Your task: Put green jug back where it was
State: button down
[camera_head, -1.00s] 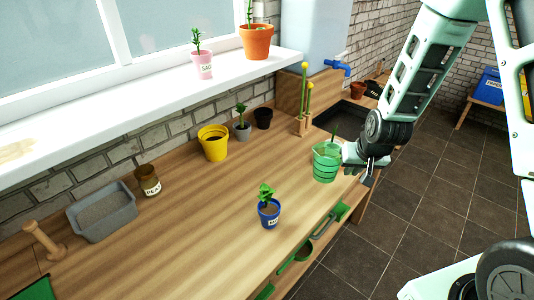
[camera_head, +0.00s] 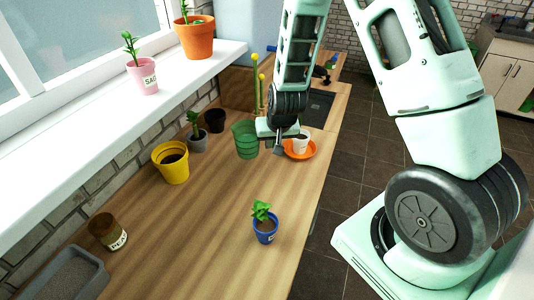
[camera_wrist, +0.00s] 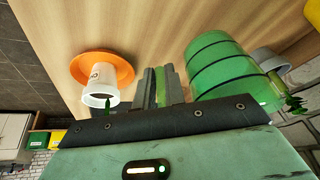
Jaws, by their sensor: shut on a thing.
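The green jug (camera_head: 245,139) is upright over the wooden counter, left of my gripper (camera_head: 274,138) in the head view. Whether its base touches the counter I cannot tell. In the wrist view the ribbed jug (camera_wrist: 222,72) is right of my gripper's fingers (camera_wrist: 161,86). The fingers are close together with a narrow green part between them, apparently the jug's handle. My gripper is shut on the jug there.
A white cup (camera_head: 301,142) on an orange saucer (camera_head: 305,153) stands just right of my gripper. A yellow pot (camera_head: 172,166), a grey pot (camera_head: 197,143) and a dark pot (camera_head: 214,121) line the wall. A blue pot (camera_head: 265,231) stands nearer; counter around it is clear.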

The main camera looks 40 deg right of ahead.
jog(key=shift+f+p, duration=0.4)
jog(key=shift+f, duration=1.9)
jog(key=shift+f, duration=0.2)
jog(key=c, duration=1.5)
grip_release()
